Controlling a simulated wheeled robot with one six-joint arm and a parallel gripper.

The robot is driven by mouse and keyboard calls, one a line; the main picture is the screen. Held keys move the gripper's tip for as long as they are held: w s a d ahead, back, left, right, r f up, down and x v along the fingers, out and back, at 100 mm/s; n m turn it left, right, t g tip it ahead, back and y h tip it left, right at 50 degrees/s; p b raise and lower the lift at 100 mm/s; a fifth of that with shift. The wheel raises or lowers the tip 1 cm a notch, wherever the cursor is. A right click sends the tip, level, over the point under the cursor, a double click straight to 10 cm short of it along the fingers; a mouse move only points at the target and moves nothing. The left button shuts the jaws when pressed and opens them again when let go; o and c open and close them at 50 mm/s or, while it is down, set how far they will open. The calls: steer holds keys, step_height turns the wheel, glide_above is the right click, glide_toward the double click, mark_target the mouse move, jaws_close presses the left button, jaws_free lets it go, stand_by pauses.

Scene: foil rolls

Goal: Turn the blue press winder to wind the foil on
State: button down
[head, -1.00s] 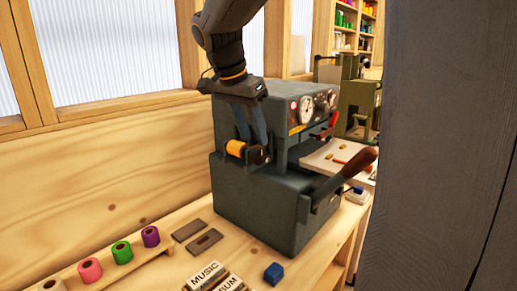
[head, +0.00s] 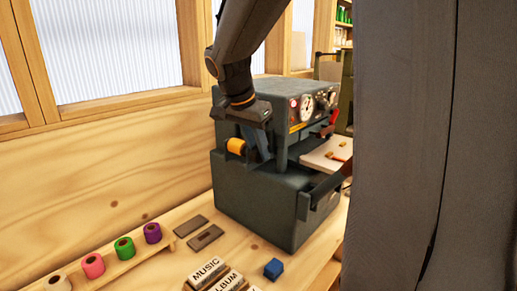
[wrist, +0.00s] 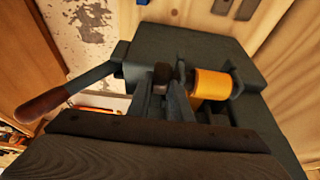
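The press (head: 240,195) is a dark blue-grey machine on the wooden bench. An orange-yellow foil roll (head: 236,146) sits on its left front; the roll also shows in the wrist view (wrist: 211,85). In the wrist view a small dark brown knob (wrist: 162,72), which looks like the winder, is beside the roll. My gripper (head: 262,150) reaches down to it from above. In the wrist view the fingertips (wrist: 165,100) stand apart, one on each side of the knob; whether they press on it is unclear. In the head view the fingers hide the knob.
A press lever with a brown handle (wrist: 42,104) sticks out on the left in the wrist view. Several coloured rolls (head: 123,248) stand on a wooden rack. Grey plates (head: 206,237), lettered blocks (head: 207,271) and a blue block (head: 273,268) lie on the bench front.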

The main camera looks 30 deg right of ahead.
steer(key=shift+d+r+p, duration=0.1)
steer(key=shift+p, duration=0.5)
steer(key=y+p, duration=0.1)
steer(key=p, duration=0.1)
steer(key=g+y+p, duration=0.1)
steer(key=p, duration=0.1)
steer(key=shift+d+r+y, duration=0.1)
steer(key=shift+d+y, duration=0.15)
steer(key=shift+y, duration=0.05)
steer(key=y+p, duration=0.1)
steer(key=p, duration=0.1)
steer(key=g+y+p, duration=0.1)
steer(key=y, duration=0.1)
steer(key=shift+w+d+f+p, duration=0.1)
steer(key=shift+d+f+p, duration=0.1)
steer(key=shift+p, duration=0.2)
steer(key=shift+w+f+g+y+p, duration=0.15)
steer(key=shift+g+y+p, duration=0.15)
steer(key=shift+y+p, duration=0.35)
steer(key=c, duration=1.6)
jaws_free()
